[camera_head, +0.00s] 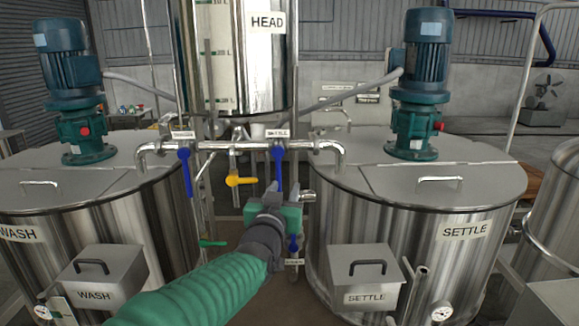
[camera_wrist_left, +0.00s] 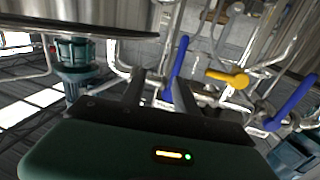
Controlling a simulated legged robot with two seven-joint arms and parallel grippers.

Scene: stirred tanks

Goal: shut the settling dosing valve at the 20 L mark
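The settling dosing valve's blue handle (camera_head: 278,165) hangs down from the pipe under the SETTLE tag (camera_head: 277,133). My left gripper (camera_head: 273,193) is just below and in front of it; the gripper body hides the handle's lower end. In the left wrist view the fingers (camera_wrist_left: 157,92) stand apart, with this blue handle (camera_wrist_left: 176,62) near the right finger. I cannot tell whether it touches. The steel HEAD tank (camera_head: 265,65) above has a level gauge (camera_head: 222,55) with L marks; its numbers and level are too small to read. My right gripper is out of view.
A second blue handle (camera_head: 186,172) hangs to the left, with a yellow handle (camera_head: 241,181) between the two. A green handle (camera_head: 211,243) sits lower. The WASH tank (camera_head: 150,235) stands left and the SETTLE tank (camera_head: 450,260) right, each with a teal motor on top.

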